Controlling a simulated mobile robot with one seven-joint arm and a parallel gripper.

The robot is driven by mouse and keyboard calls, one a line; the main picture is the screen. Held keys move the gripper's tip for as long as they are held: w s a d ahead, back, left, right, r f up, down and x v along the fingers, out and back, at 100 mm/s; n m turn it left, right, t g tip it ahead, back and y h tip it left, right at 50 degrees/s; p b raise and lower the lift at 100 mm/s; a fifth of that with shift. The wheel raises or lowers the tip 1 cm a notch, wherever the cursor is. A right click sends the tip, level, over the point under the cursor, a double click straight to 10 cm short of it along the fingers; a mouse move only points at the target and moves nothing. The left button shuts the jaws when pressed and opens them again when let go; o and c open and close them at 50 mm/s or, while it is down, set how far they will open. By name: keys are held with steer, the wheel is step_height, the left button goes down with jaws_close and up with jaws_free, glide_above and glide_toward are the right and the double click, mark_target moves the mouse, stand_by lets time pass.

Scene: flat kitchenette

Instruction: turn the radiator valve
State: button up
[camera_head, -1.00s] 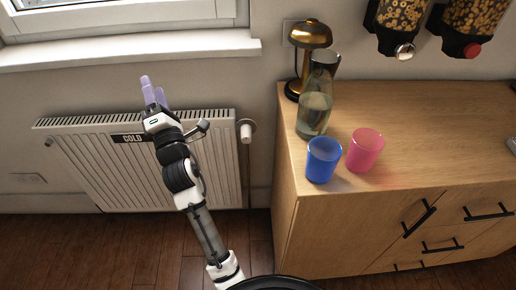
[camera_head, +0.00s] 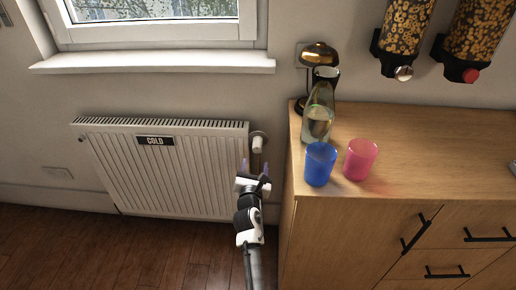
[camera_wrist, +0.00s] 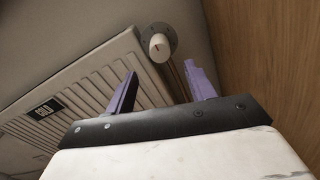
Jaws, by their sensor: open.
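The white radiator (camera_head: 175,180) is on the wall below the window and bears a black "COLD" label (camera_head: 155,141). The white radiator valve (camera_head: 257,144) sits at its upper right end, and it also shows in the wrist view (camera_wrist: 159,46). My gripper (camera_head: 256,166) is just below the valve in the head view, with its purple fingers pointing up toward it. In the wrist view my gripper's fingers (camera_wrist: 162,83) are spread and empty, and the valve lies beyond the gap between them. The fingers appear apart from the valve.
A wooden cabinet (camera_head: 345,240) stands close to the right of my gripper. On it are a blue cup (camera_head: 320,165), a pink cup (camera_head: 361,160), a glass bottle (camera_head: 318,124) and a brass lamp (camera_head: 320,54). The floor (camera_head: 120,250) before the radiator is clear.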

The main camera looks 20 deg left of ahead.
mark_target(257, 151)
steer(key=b+x, duration=0.1)
steer(key=x, duration=0.9)
steer(key=shift+w, duration=0.15)
steer(key=c, duration=1)
